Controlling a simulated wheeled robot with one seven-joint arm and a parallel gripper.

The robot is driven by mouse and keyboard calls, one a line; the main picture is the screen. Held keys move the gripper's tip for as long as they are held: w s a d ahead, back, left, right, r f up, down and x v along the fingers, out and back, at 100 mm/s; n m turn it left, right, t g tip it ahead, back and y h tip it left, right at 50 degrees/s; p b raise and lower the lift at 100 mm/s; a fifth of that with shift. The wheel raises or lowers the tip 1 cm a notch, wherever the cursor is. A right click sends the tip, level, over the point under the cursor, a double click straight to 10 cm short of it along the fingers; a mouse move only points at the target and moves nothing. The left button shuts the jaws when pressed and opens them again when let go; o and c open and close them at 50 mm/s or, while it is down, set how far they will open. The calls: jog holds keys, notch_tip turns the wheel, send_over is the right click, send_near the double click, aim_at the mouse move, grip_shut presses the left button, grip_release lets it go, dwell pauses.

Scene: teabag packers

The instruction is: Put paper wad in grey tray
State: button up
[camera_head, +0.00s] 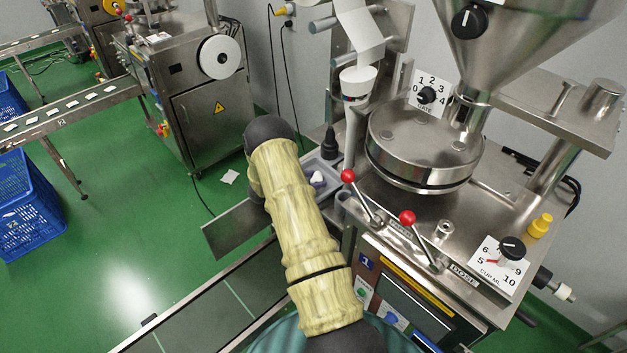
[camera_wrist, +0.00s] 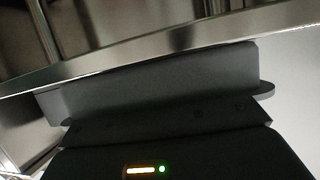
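A small grey tray (camera_head: 326,164) sits on the machine's side, just right of my arm in the head view. A small white lump (camera_head: 317,177), which looks like the paper wad, shows at the tray; I cannot tell whether it lies inside or is held there. My arm hides part of this area. My gripper is hidden in the head view. In the wrist view my gripper (camera_wrist: 155,85) is a dark grey block close to a metal edge (camera_wrist: 150,58); its fingertips and anything between them are not clear.
A dark bottle-like part (camera_head: 330,143) stands by the tray. Two red-knobbed levers (camera_head: 348,176) (camera_head: 407,217) and a round steel drum (camera_head: 424,140) crowd the right. A conveyor (camera_head: 215,300) runs below my arm.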

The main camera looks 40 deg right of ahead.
jog(key=shift+s+a+f, duration=0.15)
jog(key=shift+f, duration=0.25)
jog(key=shift+s+a+f, duration=0.15)
jog(key=shift+f, duration=0.2)
jog(key=shift+w+r+p, duration=0.1)
jog(key=shift+r+p, duration=0.55)
jog(key=shift+r, duration=0.1)
jog(key=b+v, duration=0.3)
jog(key=v, duration=0.8)
jog(key=shift+w+a+r, duration=0.2)
jog(key=shift+a+r, duration=0.05)
jog(key=shift+r, duration=0.15)
